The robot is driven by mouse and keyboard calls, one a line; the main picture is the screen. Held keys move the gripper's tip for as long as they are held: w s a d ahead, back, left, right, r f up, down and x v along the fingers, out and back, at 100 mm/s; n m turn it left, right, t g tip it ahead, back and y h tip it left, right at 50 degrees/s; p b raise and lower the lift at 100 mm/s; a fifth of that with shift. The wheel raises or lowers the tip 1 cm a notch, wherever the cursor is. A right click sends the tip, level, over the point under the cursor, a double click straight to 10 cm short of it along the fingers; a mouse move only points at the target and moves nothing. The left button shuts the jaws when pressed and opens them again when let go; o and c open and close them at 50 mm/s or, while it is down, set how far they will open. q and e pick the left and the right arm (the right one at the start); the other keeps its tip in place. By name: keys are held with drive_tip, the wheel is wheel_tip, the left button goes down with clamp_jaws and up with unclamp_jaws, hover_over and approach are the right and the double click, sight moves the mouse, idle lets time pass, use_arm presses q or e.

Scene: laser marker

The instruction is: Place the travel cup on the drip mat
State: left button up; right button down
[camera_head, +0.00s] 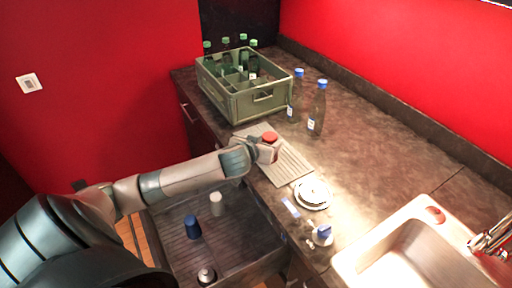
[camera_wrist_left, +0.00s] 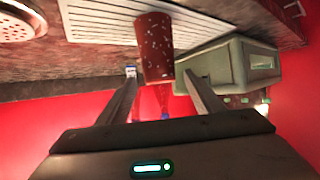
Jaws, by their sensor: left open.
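The travel cup, dark red (camera_head: 270,137), is at the drip mat's left part in the head view. The drip mat (camera_head: 291,170) is a pale ridged board on the counter. My left gripper (camera_head: 265,152) is at the cup and partly hides it. In the left wrist view, which is upside down, the cup (camera_wrist_left: 154,45) appears upright with its base at the ridged mat (camera_wrist_left: 100,22). The open fingers of my left gripper (camera_wrist_left: 158,78) lie on either side of the cup, with gaps showing. My right gripper is out of view.
A green crate (camera_head: 235,103) with several bottles stands behind the mat. Two dark bottles (camera_head: 317,108) stand right of it. A round plate (camera_head: 313,193) and a sink (camera_head: 400,250) lie to the right. An open drawer (camera_head: 235,245) below holds a blue cup (camera_head: 192,227) and a white cup (camera_head: 217,204).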

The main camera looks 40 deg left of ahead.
use_arm(q)
drive_tip(key=b+v, duration=0.2)
drive_tip(key=v, duration=0.9)
drive_tip(key=shift+f, duration=0.15)
idle(0.4)
